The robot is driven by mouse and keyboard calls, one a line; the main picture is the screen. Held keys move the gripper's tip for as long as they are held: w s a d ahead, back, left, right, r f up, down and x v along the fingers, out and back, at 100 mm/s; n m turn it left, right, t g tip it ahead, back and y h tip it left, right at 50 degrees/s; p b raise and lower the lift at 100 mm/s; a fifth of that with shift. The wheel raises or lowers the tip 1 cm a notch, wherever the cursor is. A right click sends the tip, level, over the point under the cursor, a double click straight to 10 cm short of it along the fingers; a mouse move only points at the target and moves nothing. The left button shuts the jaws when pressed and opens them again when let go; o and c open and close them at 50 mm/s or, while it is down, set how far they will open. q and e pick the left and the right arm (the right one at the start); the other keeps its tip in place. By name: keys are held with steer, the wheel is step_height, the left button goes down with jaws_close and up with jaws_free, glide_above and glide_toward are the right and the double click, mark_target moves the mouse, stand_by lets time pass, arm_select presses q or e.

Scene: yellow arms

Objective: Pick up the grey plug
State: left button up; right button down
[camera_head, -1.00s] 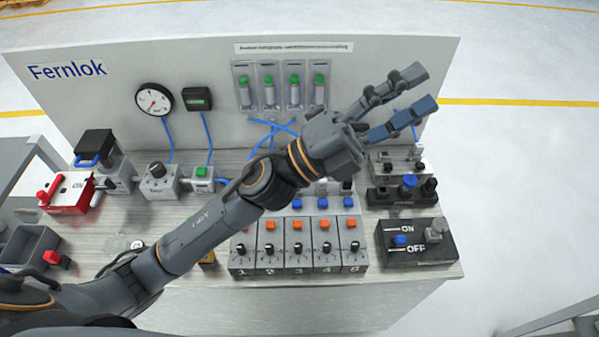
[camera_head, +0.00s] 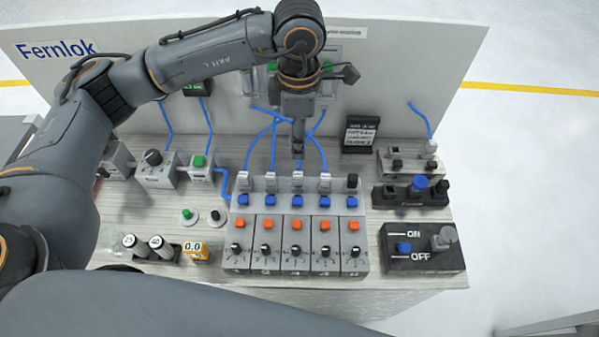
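Several grey plugs stand in a row at the back of the numbered valve block (camera_head: 285,262), with blue tubes rising behind them. One grey plug (camera_head: 298,181) is in the middle of the row, with others on its left (camera_head: 271,181) and right (camera_head: 325,181). I cannot tell which one the task names. My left gripper (camera_head: 298,151) points down just above and behind the middle plug, apart from it as far as I can see. Its fingers are seen nearly edge-on, so their opening is hidden. My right gripper is out of view.
A black ON/OFF box (camera_head: 423,260) with a grey knob stands at the right. A black block (camera_head: 411,195) with a blue knob is behind it. A black holder with labelled cylinders (camera_head: 150,250) is front left. The white back panel (camera_head: 400,80) stands behind.

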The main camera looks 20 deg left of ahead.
mark_target(298, 174)
arm_select(q)
step_height(298, 174, down, 8)
steer(key=shift+s+r+p, duration=0.1)
steer(key=shift+p, duration=1)
steer(key=shift+s+f+p, duration=0.1)
steer(key=shift+f+p, duration=0.4)
step_height(298, 174, down, 4)
steer(key=shift+s+r+p, duration=0.1)
steer(key=shift+r+p, duration=0.15)
steer(key=shift+p, duration=0.75)
steer(key=shift+f, duration=0.5)
steer(key=shift+c, duration=0.2)
